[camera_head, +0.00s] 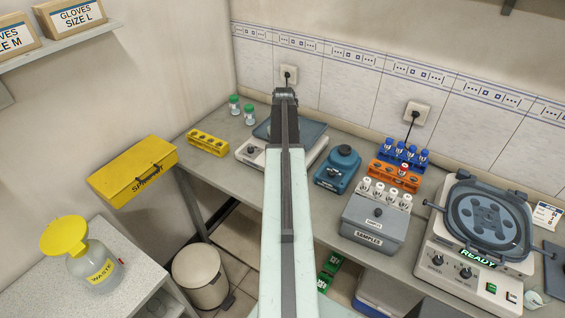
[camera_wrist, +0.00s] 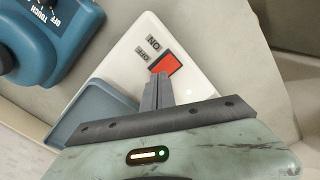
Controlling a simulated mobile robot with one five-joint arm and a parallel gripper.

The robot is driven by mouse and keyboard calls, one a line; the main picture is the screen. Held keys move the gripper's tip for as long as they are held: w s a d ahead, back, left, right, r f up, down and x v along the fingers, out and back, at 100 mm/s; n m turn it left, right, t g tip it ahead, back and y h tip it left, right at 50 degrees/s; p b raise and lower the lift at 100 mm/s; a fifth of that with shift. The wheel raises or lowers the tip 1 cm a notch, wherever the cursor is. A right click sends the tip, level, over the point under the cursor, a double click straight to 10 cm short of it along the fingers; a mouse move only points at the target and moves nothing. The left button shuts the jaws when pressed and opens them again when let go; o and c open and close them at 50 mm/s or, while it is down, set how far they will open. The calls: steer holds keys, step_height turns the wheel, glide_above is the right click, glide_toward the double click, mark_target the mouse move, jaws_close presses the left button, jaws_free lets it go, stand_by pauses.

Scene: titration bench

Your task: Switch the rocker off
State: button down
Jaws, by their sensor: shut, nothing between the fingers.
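The red rocker (camera_wrist: 166,65) sits on the white face of a device (camera_wrist: 128,55), beside small ON and OFF labels. In the wrist view the tips of my gripper (camera_wrist: 158,80) are together just below the rocker and overlap its lower edge in the picture. Whether they touch it, I cannot tell. My gripper is shut and empty. In the head view my arm reaches over the white device (camera_head: 246,154) with its grey-blue plate, my gripper (camera_head: 285,92) lies at the far end, and the rocker cannot be made out.
A blue mixer (camera_head: 338,168) stands right of the device and also shows in the wrist view (camera_wrist: 50,38). A yellow rack (camera_head: 207,142) and green-capped bottles (camera_head: 235,105) stand to its left. Tube racks and a grey samples box (camera_head: 374,221) are farther right.

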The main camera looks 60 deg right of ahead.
steer(key=shift+f+b, duration=0.95)
stand_by(0.5)
steer(key=shift+r, duration=0.1)
step_height(320, 180, up, 7)
steer(key=p, duration=0.7)
steer(key=shift+w, duration=0.1)
